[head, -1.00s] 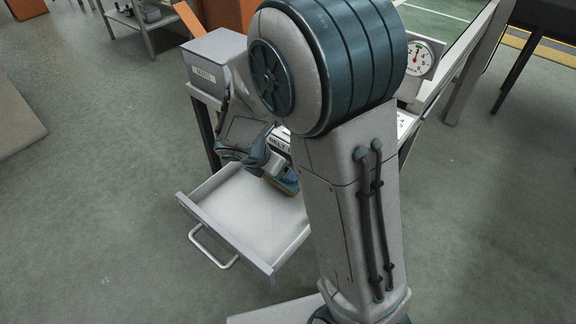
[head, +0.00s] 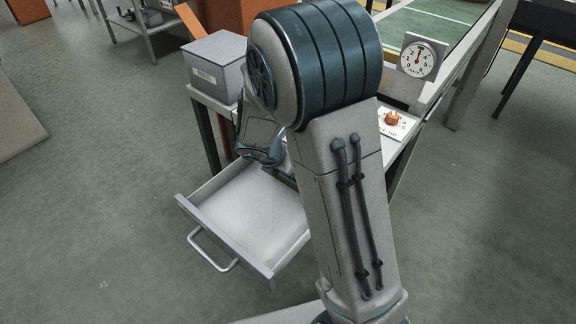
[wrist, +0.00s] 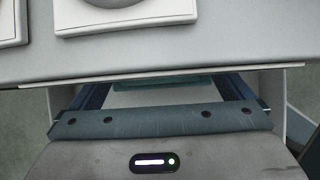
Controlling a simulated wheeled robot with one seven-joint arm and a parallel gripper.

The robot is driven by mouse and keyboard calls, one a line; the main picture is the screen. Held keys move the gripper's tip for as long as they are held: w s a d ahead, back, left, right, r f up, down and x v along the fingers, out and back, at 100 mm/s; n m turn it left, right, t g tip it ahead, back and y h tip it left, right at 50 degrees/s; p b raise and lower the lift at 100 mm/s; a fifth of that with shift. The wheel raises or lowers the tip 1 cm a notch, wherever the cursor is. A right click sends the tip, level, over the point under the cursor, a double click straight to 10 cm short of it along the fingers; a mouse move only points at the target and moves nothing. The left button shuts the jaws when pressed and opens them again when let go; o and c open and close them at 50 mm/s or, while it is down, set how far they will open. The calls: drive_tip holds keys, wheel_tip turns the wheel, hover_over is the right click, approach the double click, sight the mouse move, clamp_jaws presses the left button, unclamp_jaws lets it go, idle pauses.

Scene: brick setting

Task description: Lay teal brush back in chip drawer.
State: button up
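The chip drawer (head: 228,247) is a light grey drawer, pulled out below the table in the head view; the part of its floor that shows is bare. My gripper reaches over its back end, and my arm hides the fingertips there. In the wrist view my gripper's (wrist: 163,86) two blue fingers stand wide apart, their ends under the table edge. A flat teal strip, likely the teal brush (wrist: 165,84), shows between the fingers, mostly hidden by the table edge. I cannot tell whether the fingers touch it.
The table's front edge (wrist: 160,74) lies just above the fingers in the wrist view. On the table are a grey labelled box (head: 215,72), a dial gauge (head: 418,60) and a white card with an orange knob (head: 393,118). Open floor lies left of the drawer.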

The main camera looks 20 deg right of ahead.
drive_tip(key=shift+a+r+p, duration=0.15)
drive_tip(key=shift+r+p, duration=0.2)
drive_tip(key=shift+r, duration=0.2)
drive_tip(key=p+v, duration=0.3)
drive_tip(key=v, duration=0.8)
drive_tip(key=s+d+r+m+g+y, duration=0.1)
drive_tip(key=s+d+r+m+y, duration=0.1)
drive_tip(key=s+m, duration=0.6)
drive_tip(key=s+d+r+m+y, duration=0.3)
drive_tip(key=s+m, duration=0.6)
drive_tip(key=m, duration=0.8)
drive_tip(key=shift+r+g+y, duration=0.3)
drive_tip(key=shift+r+g, duration=0.1)
drive_tip(key=shift+r, duration=0.15)
drive_tip(key=shift+s, duration=0.15)
